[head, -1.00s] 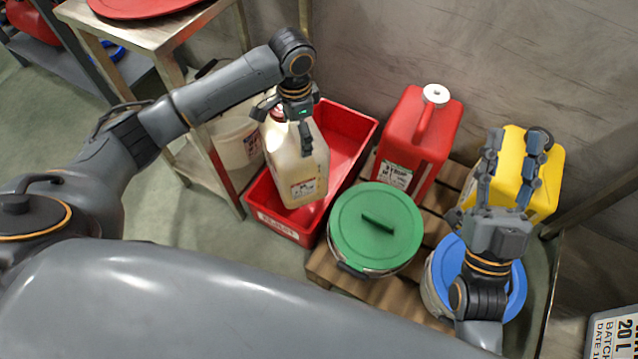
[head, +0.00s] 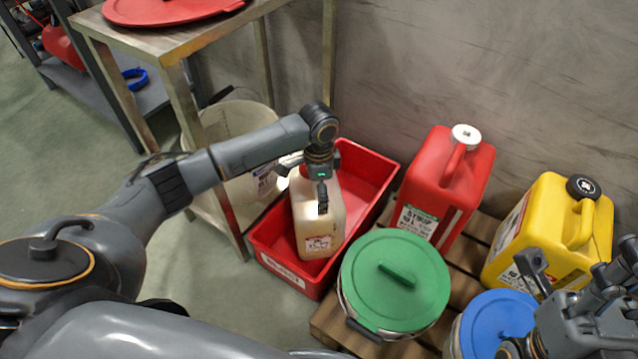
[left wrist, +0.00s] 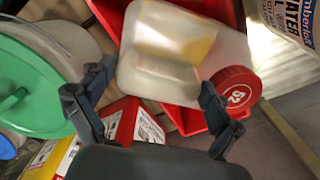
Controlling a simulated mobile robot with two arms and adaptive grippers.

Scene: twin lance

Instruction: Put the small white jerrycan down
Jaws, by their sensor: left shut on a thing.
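The small white jerrycan (head: 318,228) has a translucent off-white body, a label low on its front and a red cap. It stands roughly upright inside the outline of the red crate (head: 372,172); I cannot tell whether its base touches the crate floor. My left gripper (head: 305,186) is above it, shut on its top, and hides much of the handle. My right gripper (head: 578,262) is open and empty at the lower right.
A green-lidded bucket (head: 395,275), a red jerrycan (head: 440,190), a yellow jerrycan (head: 545,235) and a blue-lidded bucket (head: 490,325) crowd the wooden pallet (head: 335,325) to the right. A steel table (head: 165,45) and a whitish bucket (head: 235,125) stand to the left.

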